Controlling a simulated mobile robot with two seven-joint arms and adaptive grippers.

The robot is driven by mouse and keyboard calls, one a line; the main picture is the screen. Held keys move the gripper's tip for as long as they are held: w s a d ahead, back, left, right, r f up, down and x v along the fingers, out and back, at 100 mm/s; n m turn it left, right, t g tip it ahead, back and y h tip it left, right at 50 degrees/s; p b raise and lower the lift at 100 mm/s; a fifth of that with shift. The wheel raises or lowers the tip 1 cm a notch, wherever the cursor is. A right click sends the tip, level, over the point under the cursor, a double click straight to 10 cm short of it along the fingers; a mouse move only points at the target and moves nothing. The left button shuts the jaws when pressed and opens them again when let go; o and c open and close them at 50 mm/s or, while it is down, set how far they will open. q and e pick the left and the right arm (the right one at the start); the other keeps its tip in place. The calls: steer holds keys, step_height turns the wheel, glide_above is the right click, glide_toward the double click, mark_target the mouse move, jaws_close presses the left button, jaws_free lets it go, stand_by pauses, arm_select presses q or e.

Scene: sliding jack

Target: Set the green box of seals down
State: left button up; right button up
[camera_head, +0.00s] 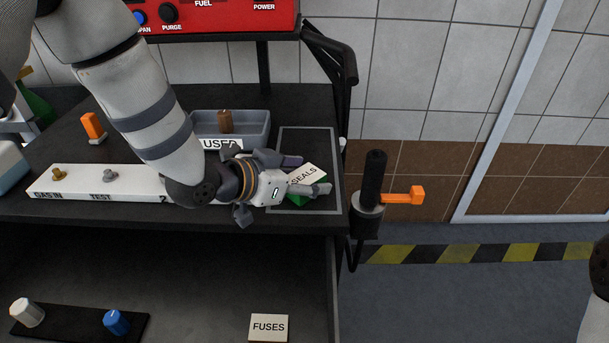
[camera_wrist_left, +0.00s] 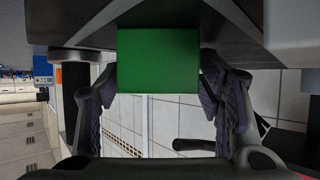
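The green box of seals (camera_head: 304,177) has a pale top label reading SEALS. It is at the front of the grey-outlined rectangle (camera_head: 318,133) on the black worktop, turned at an angle. My left gripper (camera_head: 300,176) reaches it from the left, one finger on each side. In the left wrist view the green box (camera_wrist_left: 158,62) fills the space between the two fingers (camera_wrist_left: 158,85), which appear to press on its sides. I cannot tell whether its underside touches the worktop. My right gripper is out of view.
A grey USED bin (camera_head: 260,122) holding a brown piece stands behind my left wrist. A black post with an orange lever (camera_head: 402,197) stands off the right edge. A FUSES box (camera_head: 268,327) is on the lower shelf.

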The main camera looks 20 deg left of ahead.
arm_select(q)
steer(key=shift+r, duration=0.2)
steer(key=p+v, duration=0.2)
steer(key=v, duration=0.9)
steer(key=shift+a+r+p, duration=0.1)
steer(key=shift+r+p, duration=0.2)
steer(key=shift+s+a, duration=0.25)
steer(key=shift+s, duration=0.15)
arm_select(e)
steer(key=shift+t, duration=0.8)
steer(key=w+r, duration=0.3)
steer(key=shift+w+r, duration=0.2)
arm_select(q)
steer(key=shift+f, duration=0.1)
